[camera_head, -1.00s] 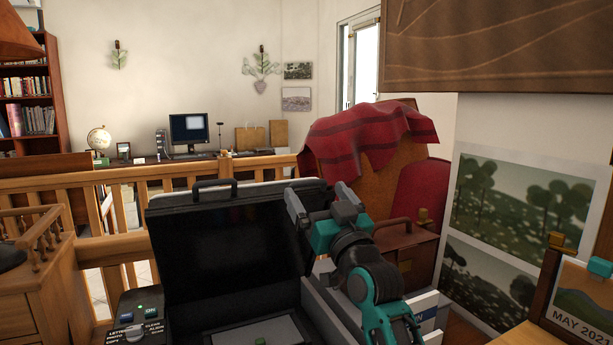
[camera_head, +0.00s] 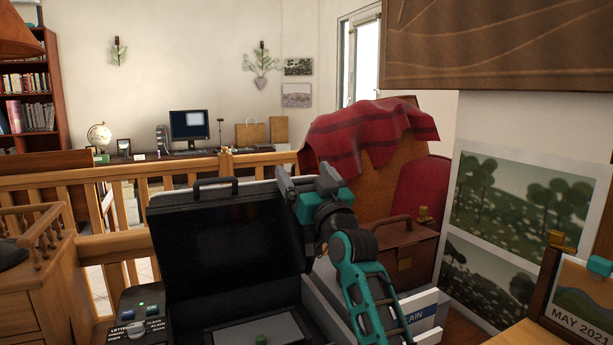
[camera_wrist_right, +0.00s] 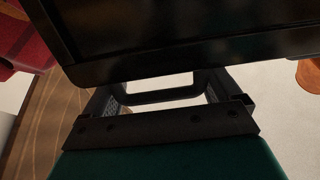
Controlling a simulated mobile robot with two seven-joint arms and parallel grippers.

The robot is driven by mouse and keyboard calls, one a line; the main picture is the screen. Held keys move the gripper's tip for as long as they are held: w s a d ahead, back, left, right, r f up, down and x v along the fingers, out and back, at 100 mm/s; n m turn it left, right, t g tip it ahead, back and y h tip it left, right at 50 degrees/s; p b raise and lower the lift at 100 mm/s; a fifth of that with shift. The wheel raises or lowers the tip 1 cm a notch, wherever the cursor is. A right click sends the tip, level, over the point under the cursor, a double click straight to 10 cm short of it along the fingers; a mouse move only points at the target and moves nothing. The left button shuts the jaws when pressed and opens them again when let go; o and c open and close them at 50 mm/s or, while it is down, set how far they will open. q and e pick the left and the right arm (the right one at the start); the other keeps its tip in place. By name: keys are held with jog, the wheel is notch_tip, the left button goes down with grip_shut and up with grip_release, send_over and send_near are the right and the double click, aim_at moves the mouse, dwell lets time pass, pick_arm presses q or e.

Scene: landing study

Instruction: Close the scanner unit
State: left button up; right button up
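The scanner unit is a black case whose lid (camera_head: 225,245) stands raised, with a dark inner panel and a carry handle (camera_head: 215,182) on its top edge. Its base shows a pale flat bed (camera_head: 250,334) at the bottom of the head view. My right gripper (camera_head: 303,175) is open at the lid's upper right corner, to the right of the handle in the head view. In the right wrist view the spread fingers (camera_wrist_right: 168,95) frame the dark handle loop below the lid's edge (camera_wrist_right: 200,65). Contact cannot be told. My left gripper is not in view.
A control panel with buttons (camera_head: 140,315) is left of the scanner bed. A wooden railing (camera_head: 120,182) runs behind. A brown case (camera_head: 405,250) and a chair with a red blanket (camera_head: 370,130) stand to the right. A calendar (camera_head: 580,300) is at far right.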

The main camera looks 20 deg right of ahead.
jog(key=shift+d, duration=0.1)
jog(key=c, duration=0.6)
jog(key=shift+c, duration=1)
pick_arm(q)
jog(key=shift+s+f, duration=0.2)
pick_arm(e)
jog(key=shift+f, duration=0.1)
